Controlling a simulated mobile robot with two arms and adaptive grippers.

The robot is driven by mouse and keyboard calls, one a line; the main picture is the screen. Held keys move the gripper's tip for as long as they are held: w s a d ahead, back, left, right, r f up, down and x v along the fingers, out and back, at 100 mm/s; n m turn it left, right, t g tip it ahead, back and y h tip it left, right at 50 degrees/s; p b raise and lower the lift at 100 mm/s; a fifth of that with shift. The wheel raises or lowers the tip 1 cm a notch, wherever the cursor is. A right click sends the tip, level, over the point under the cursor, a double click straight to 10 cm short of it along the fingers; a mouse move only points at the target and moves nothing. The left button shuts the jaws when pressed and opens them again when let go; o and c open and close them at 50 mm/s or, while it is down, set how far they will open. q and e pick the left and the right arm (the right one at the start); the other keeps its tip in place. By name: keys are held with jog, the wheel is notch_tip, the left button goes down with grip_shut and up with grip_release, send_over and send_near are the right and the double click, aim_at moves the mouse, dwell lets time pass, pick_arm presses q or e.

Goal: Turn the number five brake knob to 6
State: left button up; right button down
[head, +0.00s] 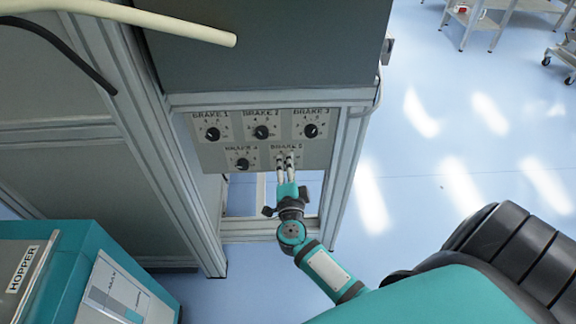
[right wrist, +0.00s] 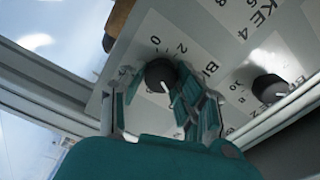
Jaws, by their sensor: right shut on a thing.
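The brake panel (head: 213,156) is a grey plate with labelled black dials, Brake 1 to 3 in the upper row and Brake 4 and 5 below. My right gripper (head: 286,160) is at the lower right dial, Brake 5, and its fingers cover that knob in the head view. In the right wrist view my right gripper (right wrist: 160,100) has a finger on each side of the black Brake 5 knob (right wrist: 158,72) and is shut on it. A white pointer mark shows on the knob; the number it points to is unclear. My left gripper is out of view.
The Brake 4 knob (head: 242,164) is close to the left of my gripper, and the Brake 3 knob (head: 310,131) is above it. Metal frame posts (head: 165,150) flank the panel. A teal hopper unit (head: 90,270) stands at lower left. Open blue floor lies at right.

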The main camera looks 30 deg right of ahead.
jog(key=shift+f, duration=0.1)
jog(key=c, duration=1)
grip_release()
jog(key=shift+o, duration=0.3)
jog(key=v, duration=1.2)
jog(key=shift+a, duration=0.1)
